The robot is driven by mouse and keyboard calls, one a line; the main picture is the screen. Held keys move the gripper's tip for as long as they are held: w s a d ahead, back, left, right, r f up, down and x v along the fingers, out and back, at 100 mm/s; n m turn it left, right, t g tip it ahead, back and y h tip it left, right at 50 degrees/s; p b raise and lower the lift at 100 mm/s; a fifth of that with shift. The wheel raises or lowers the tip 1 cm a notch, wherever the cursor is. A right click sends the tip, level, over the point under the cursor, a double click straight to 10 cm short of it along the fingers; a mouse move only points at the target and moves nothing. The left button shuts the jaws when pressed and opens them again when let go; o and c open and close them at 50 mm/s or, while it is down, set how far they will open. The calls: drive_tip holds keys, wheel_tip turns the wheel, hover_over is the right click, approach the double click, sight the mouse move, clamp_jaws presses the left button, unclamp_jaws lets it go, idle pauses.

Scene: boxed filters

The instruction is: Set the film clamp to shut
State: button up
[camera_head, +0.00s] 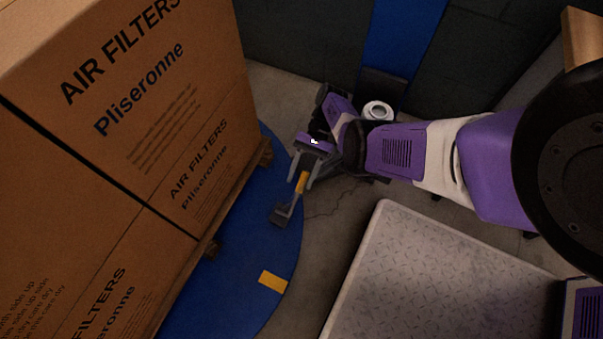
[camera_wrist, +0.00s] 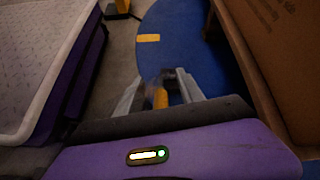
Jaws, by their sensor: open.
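The film clamp shows in the head view as a small grey block (camera_head: 280,215) with a grey arm and an orange grip (camera_head: 301,182), low beside the boxed pallet at the blue disc's edge. My gripper (camera_head: 304,178) is open, pointing down at the orange grip. In the wrist view the orange grip (camera_wrist: 160,97) lies between the two spread fingers of my gripper (camera_wrist: 158,90). I cannot tell whether either finger touches it. The clamp's lower part is blurred and partly hidden behind the fingers there, and whether its jaw is shut cannot be told.
Stacked air filter cartons (camera_head: 150,120) stand on a pallet close left of my gripper. The blue round disc (camera_head: 240,255) under them bears a yellow mark (camera_head: 273,281). A white roll (camera_head: 378,110) is behind my arm. Grey floor (camera_head: 330,225) lies between disc and my base.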

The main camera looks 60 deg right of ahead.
wheel_tip(320, 180, up, 14)
drive_tip(key=p, duration=1.1)
drive_tip(key=shift+p, duration=0.35)
